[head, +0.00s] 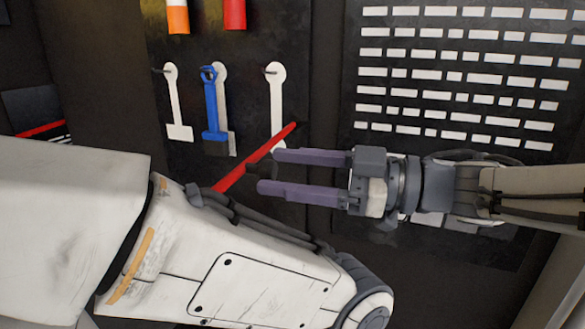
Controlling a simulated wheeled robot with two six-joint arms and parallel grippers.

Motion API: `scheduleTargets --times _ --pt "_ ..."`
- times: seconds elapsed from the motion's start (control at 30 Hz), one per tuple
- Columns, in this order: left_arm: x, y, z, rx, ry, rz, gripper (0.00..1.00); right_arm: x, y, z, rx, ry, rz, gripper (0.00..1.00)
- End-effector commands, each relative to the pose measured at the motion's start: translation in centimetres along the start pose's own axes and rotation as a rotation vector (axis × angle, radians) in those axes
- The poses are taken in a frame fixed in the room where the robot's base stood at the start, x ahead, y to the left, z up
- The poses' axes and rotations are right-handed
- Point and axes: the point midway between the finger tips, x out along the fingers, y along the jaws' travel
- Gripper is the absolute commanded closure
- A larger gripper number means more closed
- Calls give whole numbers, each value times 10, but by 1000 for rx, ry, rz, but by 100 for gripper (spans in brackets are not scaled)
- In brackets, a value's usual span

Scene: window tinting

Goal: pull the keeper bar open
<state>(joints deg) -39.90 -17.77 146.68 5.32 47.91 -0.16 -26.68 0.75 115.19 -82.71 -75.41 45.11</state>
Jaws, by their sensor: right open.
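A red bar (257,156), which I take to be the keeper bar, runs on a slant across the lower part of a dark tool panel (190,60). Its upper right end lies just above my right gripper's upper finger. Its lower left end runs behind my left arm. My right gripper (268,171) comes in from the right with its two purple fingers apart and pointing left. The fingertips are close to the bar in the picture; I cannot tell whether they touch it. A small dark part shows between the fingertips. My left arm fills the lower left, and its gripper is out of view.
A blue scraper-like tool (211,108) hangs on the panel between white tool outlines (174,100). Orange-white (177,16) and red (234,14) items sit above. A black board with rows of white labels (450,75) stands at the right, behind my right arm.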

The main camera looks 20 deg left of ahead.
Motion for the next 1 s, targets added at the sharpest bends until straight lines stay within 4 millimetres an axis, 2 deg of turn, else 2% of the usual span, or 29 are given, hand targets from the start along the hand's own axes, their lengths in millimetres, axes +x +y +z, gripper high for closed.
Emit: scheduleTargets --times 0.2,0.43,0.6,1.0 --pt "-1 0 0 0 0 0 50 -45 2 0 0 -2 9 34" --pt "-1 0 0 0 0 0 50 -81 1 0 0 -1 7 34" --pt "-1 0 0 0 0 0 50 -90 0 0 1 0 3 34" --pt "-1 0 0 0 0 0 50 -90 0 0 0 0 2 34"
